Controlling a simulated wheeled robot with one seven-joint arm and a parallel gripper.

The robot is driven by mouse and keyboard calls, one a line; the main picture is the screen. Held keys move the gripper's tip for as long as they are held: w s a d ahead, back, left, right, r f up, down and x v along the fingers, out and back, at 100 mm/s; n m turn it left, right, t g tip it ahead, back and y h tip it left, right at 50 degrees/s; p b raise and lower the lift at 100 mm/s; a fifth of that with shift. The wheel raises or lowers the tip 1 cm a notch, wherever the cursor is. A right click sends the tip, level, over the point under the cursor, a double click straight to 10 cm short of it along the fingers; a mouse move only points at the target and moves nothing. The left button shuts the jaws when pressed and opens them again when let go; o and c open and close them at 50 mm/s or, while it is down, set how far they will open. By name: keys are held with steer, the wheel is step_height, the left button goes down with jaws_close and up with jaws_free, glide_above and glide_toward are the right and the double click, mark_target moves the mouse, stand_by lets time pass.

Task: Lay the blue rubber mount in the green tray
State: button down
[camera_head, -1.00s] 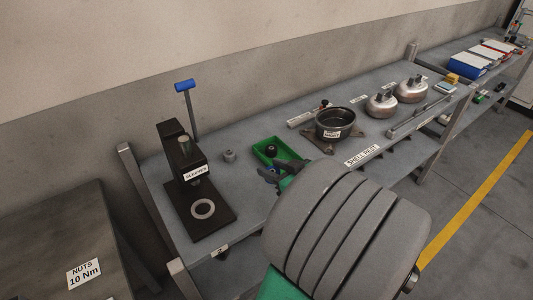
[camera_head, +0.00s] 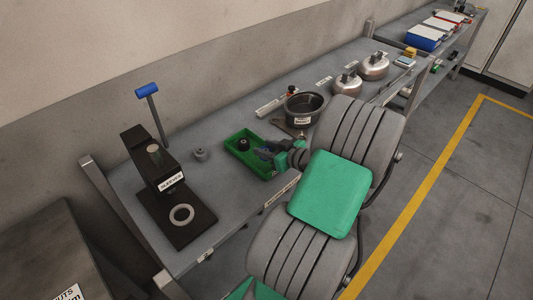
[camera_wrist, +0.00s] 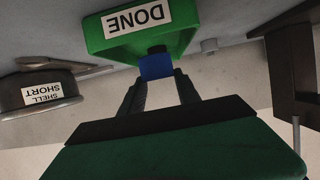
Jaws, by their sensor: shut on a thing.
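The blue rubber mount (camera_wrist: 156,67) is between the fingertips of my gripper (camera_wrist: 158,76) in the wrist view. My gripper is shut on it. The green tray (camera_wrist: 180,42), labelled DONE, is directly beyond the mount, which overlaps the tray's edge in that view. In the head view the green tray (camera_head: 261,173) lies on the bench, and my gripper (camera_head: 265,153) is at its right end. A dark round mount (camera_head: 244,144) sits in the tray's left part. I cannot tell whether the held mount touches the tray.
A grey mount (camera_head: 201,154) stands on the bench left of the tray. The black press (camera_head: 150,165) with a blue handle stands further left. A dark pot (camera_head: 304,107) labelled SHELL SHORT and silver shells (camera_head: 347,86) are to the right.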

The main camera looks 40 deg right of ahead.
steer(key=f, duration=0.1)
steer(key=f+p, duration=0.1)
steer(key=f, duration=0.1)
steer(key=shift+w+d+f, duration=0.2)
steer(key=shift+f, duration=0.1)
steer(key=shift+f, duration=0.1)
steer(key=shift+f+b, duration=0.15)
steer(key=shift+b, duration=0.2)
steer(key=c, duration=0.9)
jaws_free()
